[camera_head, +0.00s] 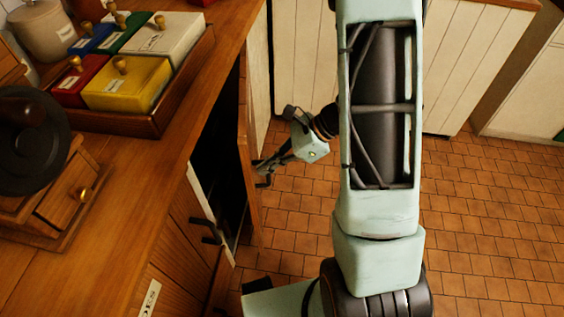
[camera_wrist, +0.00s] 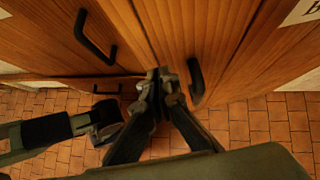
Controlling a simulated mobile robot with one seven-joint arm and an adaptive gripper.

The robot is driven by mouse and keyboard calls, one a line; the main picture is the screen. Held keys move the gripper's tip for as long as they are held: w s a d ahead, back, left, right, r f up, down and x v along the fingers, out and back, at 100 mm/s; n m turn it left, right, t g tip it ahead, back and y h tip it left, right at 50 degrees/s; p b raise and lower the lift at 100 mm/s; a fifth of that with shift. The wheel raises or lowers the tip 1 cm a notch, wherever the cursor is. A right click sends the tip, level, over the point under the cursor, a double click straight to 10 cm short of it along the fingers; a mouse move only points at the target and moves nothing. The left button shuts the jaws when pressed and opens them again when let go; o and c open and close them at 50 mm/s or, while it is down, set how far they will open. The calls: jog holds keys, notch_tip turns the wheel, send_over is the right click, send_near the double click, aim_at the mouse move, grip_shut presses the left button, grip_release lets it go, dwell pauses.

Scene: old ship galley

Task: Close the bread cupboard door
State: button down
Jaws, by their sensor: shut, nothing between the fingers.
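In the head view a cupboard door (camera_head: 247,160) under the wooden counter stands open, seen almost edge-on, beside a dark opening (camera_head: 222,150). I take it for the bread cupboard door, but its label is not readable there. My gripper (camera_head: 262,172) is on the right side of this door, close to its outer face; contact cannot be told. In the wrist view my gripper (camera_wrist: 160,76) is shut and empty, its tips close to wooden door panels. A black handle (camera_wrist: 195,80) is just right of the tips. A cut-off white label (camera_wrist: 303,10) shows "b" at the upper right.
A wooden tray (camera_head: 165,118) with several coloured lidded boxes stands on the counter (camera_head: 150,190), near a grinder-like object (camera_head: 32,135). Another black handle (camera_head: 205,232) is on a nearer front. Pale cabinets (camera_head: 300,60) stand behind. The tiled floor (camera_head: 480,220) is clear at right.

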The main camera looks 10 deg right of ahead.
jog(key=shift+a, duration=0.5)
jog(key=shift+w, duration=0.1)
jog(key=w+a, duration=0.2)
jog(key=a, duration=1)
jog(key=shift+r+b, duration=0.15)
jog(key=shift+b, duration=0.3)
jog(key=shift+w, duration=0.1)
jog(key=s+d+r+p, duration=0.2)
jog(key=s+d+r, duration=0.2)
jog(key=d, duration=0.7)
notch_tip(320, 180, up, 3)
jog(key=shift+s+d+f+p, duration=0.15)
jog(key=shift+d+p, duration=0.1)
jog(key=shift+p, duration=0.1)
